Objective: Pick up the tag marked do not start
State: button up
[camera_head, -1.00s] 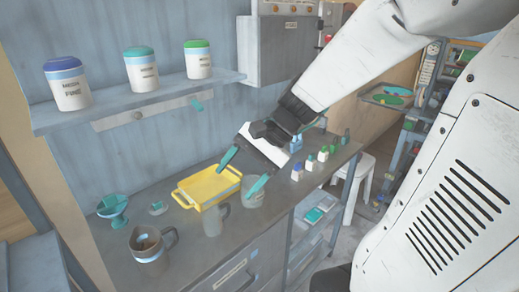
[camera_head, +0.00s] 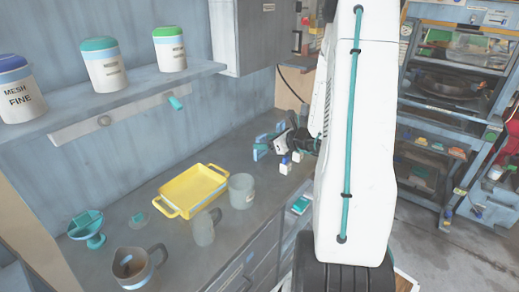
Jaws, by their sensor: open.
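I cannot make out a tag marked do not start anywhere in the head view. My gripper (camera_head: 277,147) is open at the far end of the grey worktop (camera_head: 175,240), small in the picture and partly hidden behind my own white arm. It is close to a few small bottles (camera_head: 285,165) with coloured caps. I cannot tell whether it touches any of them.
A yellow tray (camera_head: 195,187), grey mugs (camera_head: 241,191), a brown-filled mug (camera_head: 137,268) and a teal funnel-shaped cup (camera_head: 88,230) stand on the worktop. Lidded canisters (camera_head: 105,64) stand on the wall shelf. A loaded rack (camera_head: 440,120) stands at right.

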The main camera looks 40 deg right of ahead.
aim_at(257, 141)
jog(key=x, duration=0.5)
jog(key=shift+a, duration=0.1)
jog(key=shift+r, duration=0.1)
jog(key=c, duration=1.1)
jog(key=shift+o, duration=0.2)
jog(key=shift+r, duration=0.1)
